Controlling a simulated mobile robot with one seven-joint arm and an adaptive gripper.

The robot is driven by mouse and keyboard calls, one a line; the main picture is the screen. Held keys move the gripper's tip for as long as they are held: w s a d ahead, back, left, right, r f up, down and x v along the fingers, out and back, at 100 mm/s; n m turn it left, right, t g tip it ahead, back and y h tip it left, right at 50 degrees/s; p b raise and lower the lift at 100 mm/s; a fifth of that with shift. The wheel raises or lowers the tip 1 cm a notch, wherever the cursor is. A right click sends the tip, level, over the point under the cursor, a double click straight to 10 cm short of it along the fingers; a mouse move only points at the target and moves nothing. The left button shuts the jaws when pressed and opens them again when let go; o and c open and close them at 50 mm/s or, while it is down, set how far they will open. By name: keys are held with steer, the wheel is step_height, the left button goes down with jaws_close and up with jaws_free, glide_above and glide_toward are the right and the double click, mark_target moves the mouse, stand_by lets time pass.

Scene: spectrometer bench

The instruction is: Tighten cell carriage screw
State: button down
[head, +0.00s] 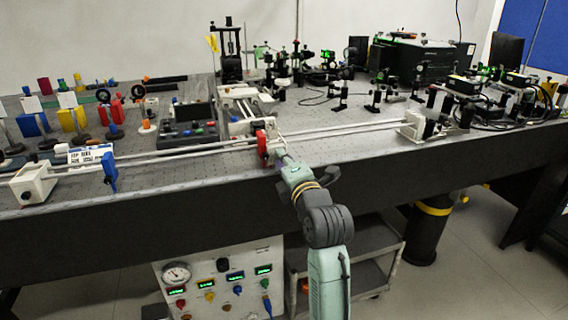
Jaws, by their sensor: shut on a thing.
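The screw's seating cannot be made out.
White end blocks hold the rails at left (34,184) and right (418,125). A blue plate (109,171) stands on the left rails. Colored optics mounts crowd the back left, and dark instruments the back right. A gauge panel (220,280) and cart (372,240) stand below.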

steer(key=shift+f+m+p, duration=0.1)
steer(key=shift+m+p, duration=1.3)
steer(key=shift+m, duration=7.7)
steer(key=c, duration=1.9)
jaws_free()
